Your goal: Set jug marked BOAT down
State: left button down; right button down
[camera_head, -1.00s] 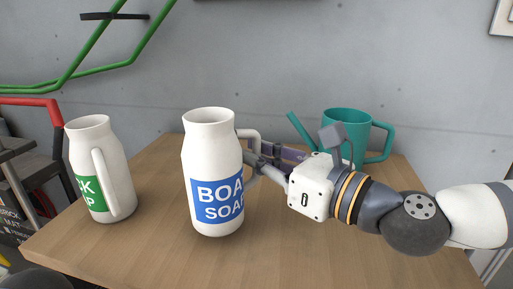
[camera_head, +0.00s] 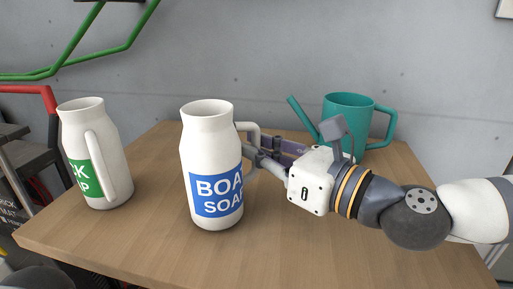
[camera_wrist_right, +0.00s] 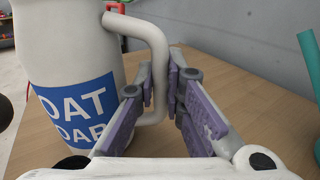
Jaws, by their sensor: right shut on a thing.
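The white jug with the blue label reading BOA and SOA (camera_head: 212,150) stands upright at the middle of the wooden table in the head view. In the right wrist view it fills the left side (camera_wrist_right: 70,50), its label partly cut off. My right gripper (camera_head: 252,157) is shut on the jug's handle from the right; in the right wrist view its purple-padded fingers (camera_wrist_right: 162,78) lie on both sides of the handle. I cannot tell whether the jug's base touches the table. My left gripper is not in view.
A second white jug with a green label (camera_head: 107,150) stands on the left of the wooden table (camera_head: 150,245). A teal watering can (camera_head: 347,107) stands behind my right gripper. The table front between the jugs is clear. A grey wall is behind.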

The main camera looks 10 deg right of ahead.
jog(key=shift+f, duration=0.3)
jog(key=c, duration=1.6)
grip_release()
jog(key=c, duration=0.4)
